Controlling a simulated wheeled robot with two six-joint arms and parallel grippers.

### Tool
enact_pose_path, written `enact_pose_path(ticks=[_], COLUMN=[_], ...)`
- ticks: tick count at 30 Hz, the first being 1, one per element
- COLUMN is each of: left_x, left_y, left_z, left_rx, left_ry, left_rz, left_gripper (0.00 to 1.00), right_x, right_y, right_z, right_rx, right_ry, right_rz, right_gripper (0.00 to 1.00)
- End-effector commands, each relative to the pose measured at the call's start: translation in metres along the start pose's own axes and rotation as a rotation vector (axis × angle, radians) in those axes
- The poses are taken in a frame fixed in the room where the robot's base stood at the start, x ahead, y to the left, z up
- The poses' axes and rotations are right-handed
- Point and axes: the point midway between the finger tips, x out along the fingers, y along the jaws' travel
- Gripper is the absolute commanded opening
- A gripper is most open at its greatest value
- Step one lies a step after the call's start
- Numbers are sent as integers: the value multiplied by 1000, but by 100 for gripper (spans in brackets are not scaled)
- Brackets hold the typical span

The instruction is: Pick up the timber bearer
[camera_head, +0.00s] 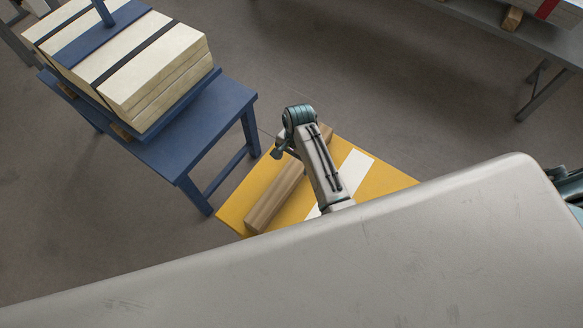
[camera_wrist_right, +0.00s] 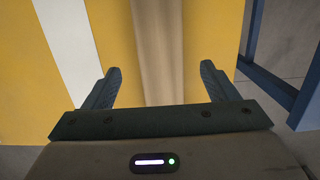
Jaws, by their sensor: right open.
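The timber bearer (camera_head: 275,196) is a long brown wooden beam. It lies on a yellow surface with a white stripe (camera_head: 356,170). In the right wrist view the bearer (camera_wrist_right: 158,50) runs lengthwise up the picture, between the two fingers of my right gripper (camera_wrist_right: 163,88). These fingers are open, one on each side of the bearer, with a gap to it on both sides. In the head view my right arm crosses over the bearer's far part, and the right gripper (camera_head: 279,152) shows small beside it. My left gripper is not in view.
A blue table (camera_head: 205,125) on the left carries strapped pale boards (camera_head: 150,60); its legs stand close to the yellow surface (camera_head: 385,181). A grey bench (camera_head: 500,35) stands at the top right. A large grey surface fills the foreground. Floor between them is clear.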

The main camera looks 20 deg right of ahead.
Motion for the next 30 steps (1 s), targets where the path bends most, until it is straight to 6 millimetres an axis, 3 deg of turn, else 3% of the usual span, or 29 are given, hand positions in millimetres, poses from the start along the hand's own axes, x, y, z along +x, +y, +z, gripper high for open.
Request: enact_pose_path(ticks=[5, 10, 18, 27, 30], left_x=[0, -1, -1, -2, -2], left_y=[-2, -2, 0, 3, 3], left_z=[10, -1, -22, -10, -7], left_rx=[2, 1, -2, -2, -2], left_ry=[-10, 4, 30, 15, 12], left_rz=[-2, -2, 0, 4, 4], left_gripper=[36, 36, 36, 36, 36], right_x=[23, 35, 73, 79, 78], right_y=[0, 0, -1, -1, -1], right_z=[0, -1, -1, -1, -1], right_rx=[0, 0, 0, 1, 0], right_ry=[0, 0, 0, 1, 1], right_rz=[0, 1, 1, -1, -1], right_gripper=[80, 80, 80, 80, 62])
